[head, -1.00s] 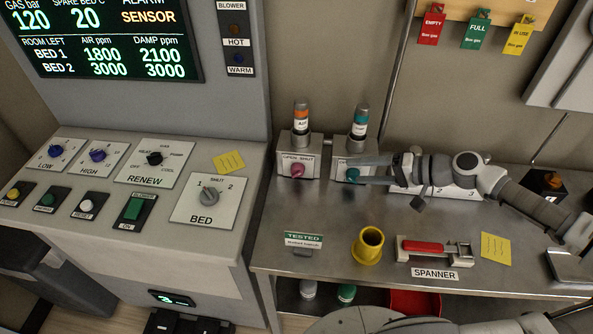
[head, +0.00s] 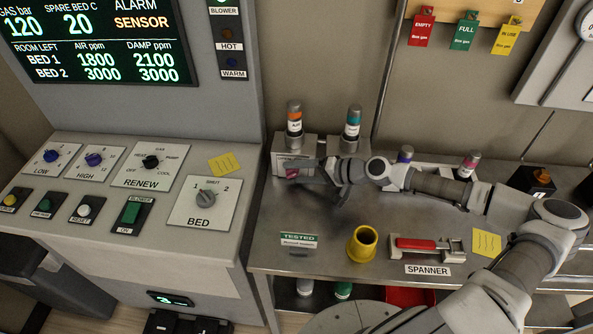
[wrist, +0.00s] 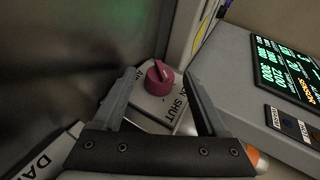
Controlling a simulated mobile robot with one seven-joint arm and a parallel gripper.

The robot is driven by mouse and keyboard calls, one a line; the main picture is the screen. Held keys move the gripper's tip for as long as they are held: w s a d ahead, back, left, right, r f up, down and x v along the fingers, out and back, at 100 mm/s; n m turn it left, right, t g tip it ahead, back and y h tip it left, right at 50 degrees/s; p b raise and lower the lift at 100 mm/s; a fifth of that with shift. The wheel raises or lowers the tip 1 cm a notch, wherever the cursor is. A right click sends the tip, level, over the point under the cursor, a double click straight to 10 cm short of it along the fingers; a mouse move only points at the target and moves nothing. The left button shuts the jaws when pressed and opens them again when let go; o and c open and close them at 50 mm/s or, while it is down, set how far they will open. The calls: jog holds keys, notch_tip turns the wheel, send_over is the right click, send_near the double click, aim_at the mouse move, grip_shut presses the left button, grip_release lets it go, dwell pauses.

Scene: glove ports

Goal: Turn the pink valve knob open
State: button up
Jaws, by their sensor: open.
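The pink valve knob (wrist: 160,76) sits on a white plate in the wrist view, beside lettering that ends in SHUT. It has a raised grip ridge. In the head view the pink knob (head: 291,171) is on the front of the left grey valve box, partly hidden by my gripper. My gripper (wrist: 162,72) is open, with one finger on each side of the knob in the wrist view. A gap shows between knob and fingers; whether either finger touches it is not clear. In the head view my gripper (head: 304,171) reaches in from the right.
An orange-banded bottle (head: 294,124) stands on the left valve box and a teal-banded bottle (head: 352,127) is just right. A yellow cup (head: 362,244) and a red-handled spanner (head: 423,245) are on the bench front. The bed control console (head: 152,235) stands to the left.

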jog(key=shift+w+a+f, duration=0.15)
jog(key=shift+a+f, duration=0.05)
jog(key=shift+a, duration=0.1)
jog(key=shift+c, duration=0.2)
grip_shut()
